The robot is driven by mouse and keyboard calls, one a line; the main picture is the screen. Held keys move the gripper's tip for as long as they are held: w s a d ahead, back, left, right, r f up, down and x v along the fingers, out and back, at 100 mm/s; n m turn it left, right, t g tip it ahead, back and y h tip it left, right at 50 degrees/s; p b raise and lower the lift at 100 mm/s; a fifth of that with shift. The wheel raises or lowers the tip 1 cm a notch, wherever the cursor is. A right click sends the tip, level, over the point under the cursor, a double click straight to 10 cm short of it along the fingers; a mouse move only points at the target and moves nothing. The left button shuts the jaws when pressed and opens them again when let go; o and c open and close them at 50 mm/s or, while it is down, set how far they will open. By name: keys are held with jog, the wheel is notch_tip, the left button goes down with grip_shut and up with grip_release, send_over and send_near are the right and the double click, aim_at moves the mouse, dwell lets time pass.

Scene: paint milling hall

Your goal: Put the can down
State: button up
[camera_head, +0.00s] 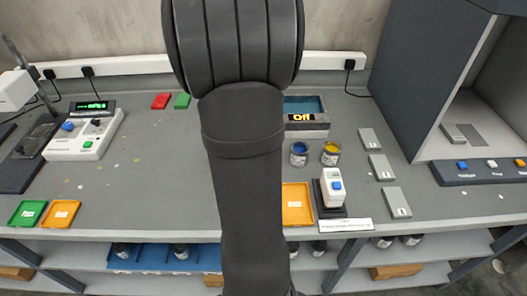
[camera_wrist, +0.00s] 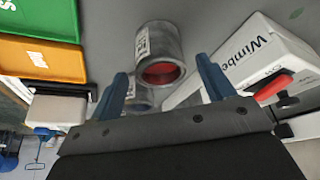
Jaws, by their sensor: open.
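A grey metal can (camera_wrist: 160,50) with a white label and red inside shows in the wrist view, just beyond my gripper. My gripper (camera_wrist: 162,70) is open, with one blue finger to the left of the can and one to the right. Gaps show between the fingers and the can's sides. The can is over the grey bench top; I cannot tell for sure whether its base touches it. In the head view my arm hides the gripper and this can.
A can with blue paint (camera_head: 299,155) and one with yellow paint (camera_head: 331,154) stand right of my arm. A white device (camera_wrist: 262,62) with a red part is close right of the can. Green (camera_wrist: 40,17) and orange (camera_wrist: 40,58) trays lie left in the wrist view.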

jog(key=v, duration=0.8)
jog(key=shift+r, duration=0.1)
jog(key=x, duration=1.2)
jog(key=shift+r, duration=1.25)
